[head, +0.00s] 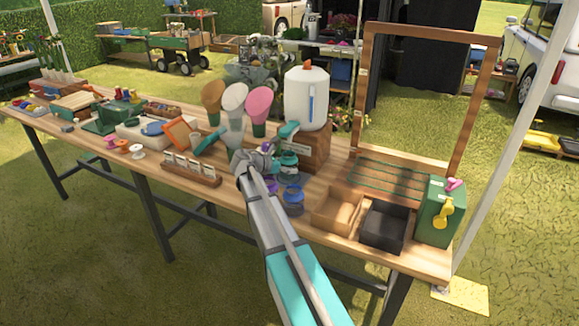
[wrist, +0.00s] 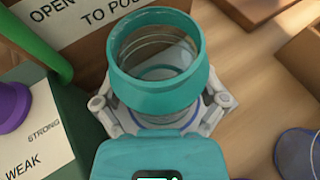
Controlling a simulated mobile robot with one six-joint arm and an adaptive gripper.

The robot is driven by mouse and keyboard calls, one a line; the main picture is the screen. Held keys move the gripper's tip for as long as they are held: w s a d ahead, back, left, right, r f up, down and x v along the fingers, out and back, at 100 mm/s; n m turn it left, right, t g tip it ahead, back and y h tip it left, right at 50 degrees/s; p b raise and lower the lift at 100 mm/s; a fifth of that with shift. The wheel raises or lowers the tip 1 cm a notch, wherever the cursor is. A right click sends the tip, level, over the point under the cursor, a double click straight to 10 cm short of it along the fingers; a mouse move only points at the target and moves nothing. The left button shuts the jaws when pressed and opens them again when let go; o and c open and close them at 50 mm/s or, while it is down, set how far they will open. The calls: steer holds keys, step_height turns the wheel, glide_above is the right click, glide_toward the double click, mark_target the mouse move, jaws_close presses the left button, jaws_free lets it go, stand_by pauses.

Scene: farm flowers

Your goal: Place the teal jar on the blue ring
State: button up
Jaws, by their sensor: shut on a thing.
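The teal jar (wrist: 157,85) is upright in the wrist view, with a teal collar, an open top and a clear body. My gripper (wrist: 160,112) is shut on it, with pale fingers on both sides below the collar. In the head view the jar (head: 288,163) is at my gripper (head: 266,158), in front of the wooden block. A thin blue arc, possibly the blue ring (wrist: 160,73), shows through the jar's clear body. The rest of that arc is hidden by the jar and fingers. I cannot tell whether the jar touches the surface below.
A blue jar (head: 293,198) stands close in front. A wooden block (head: 308,150) bears a white dispenser (head: 306,98). A wooden box (head: 337,210) and a black box (head: 384,226) are to the right.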

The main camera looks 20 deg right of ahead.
steer(key=shift+f, duration=0.15)
steer(key=o, duration=1)
steer(key=shift+c, duration=0.2)
steer(key=shift+r, duration=0.2)
steer(key=shift+r+p, duration=0.4)
steer(key=shift+p, duration=0.2)
steer(key=shift+a+r, duration=0.15)
steer(key=shift+r, duration=0.1)
steer(key=p+v, duration=0.4)
steer(key=v, duration=0.7)
steer(key=shift+a+p, duration=0.25)
steer(key=shift+p, duration=0.05)
steer(key=shift+s, duration=0.1)
